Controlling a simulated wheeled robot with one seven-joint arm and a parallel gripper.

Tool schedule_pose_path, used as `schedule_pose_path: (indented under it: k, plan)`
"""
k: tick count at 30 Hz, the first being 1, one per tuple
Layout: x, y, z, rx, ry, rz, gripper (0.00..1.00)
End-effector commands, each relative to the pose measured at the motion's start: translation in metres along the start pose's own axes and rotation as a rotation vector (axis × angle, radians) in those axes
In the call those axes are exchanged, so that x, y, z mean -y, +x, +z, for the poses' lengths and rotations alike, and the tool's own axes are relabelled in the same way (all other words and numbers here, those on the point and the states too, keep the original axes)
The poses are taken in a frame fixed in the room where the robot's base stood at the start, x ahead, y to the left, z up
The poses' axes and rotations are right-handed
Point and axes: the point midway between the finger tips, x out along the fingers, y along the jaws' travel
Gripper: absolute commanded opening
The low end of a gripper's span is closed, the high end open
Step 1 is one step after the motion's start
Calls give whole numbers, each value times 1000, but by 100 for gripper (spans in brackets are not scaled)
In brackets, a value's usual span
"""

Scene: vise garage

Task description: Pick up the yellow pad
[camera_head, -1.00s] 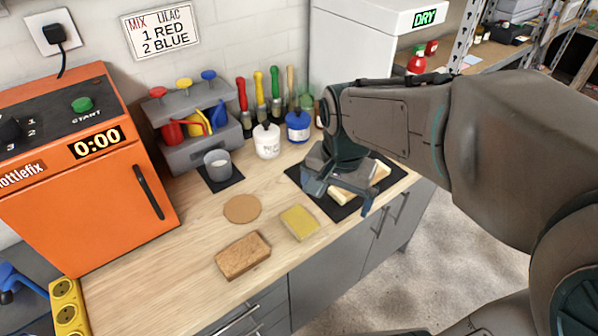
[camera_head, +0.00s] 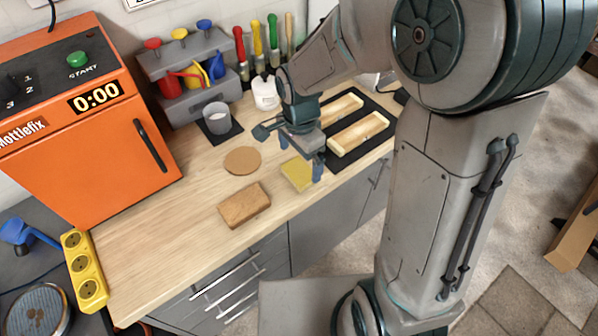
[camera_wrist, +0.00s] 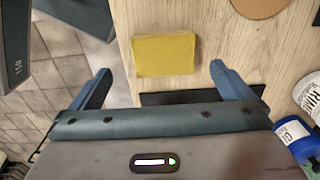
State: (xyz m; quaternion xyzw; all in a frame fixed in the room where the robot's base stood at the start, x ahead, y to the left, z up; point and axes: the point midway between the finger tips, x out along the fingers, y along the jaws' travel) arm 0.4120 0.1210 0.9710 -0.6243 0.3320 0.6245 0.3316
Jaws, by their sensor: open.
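The yellow pad (camera_head: 297,173) lies flat on the wooden worktop near its front edge, between the cork disc and my arm.
A brown sponge-like block (camera_head: 244,204) and a cork disc (camera_head: 242,160) lie left of the pad. A black mat (camera_head: 376,141) with two wooden blocks (camera_head: 358,134) lies behind on the right. A grey cup (camera_head: 217,118) stands farther back.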

Motion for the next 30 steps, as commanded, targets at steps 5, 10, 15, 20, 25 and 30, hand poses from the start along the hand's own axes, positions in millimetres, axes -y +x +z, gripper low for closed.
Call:
schedule_pose_path:
  k: [5,10,15,20,25,30]
  plan:
    - [1,10,0,1,0,2,100]
    - [5,30,-2,2,0,3,100]
    - [5,49,-2,1,-1,2,100]
    - [5,54,-2,0,0,0,100]
    - [5,54,-2,0,0,0,100]
    - [6,54,-2,0,0,0,55]
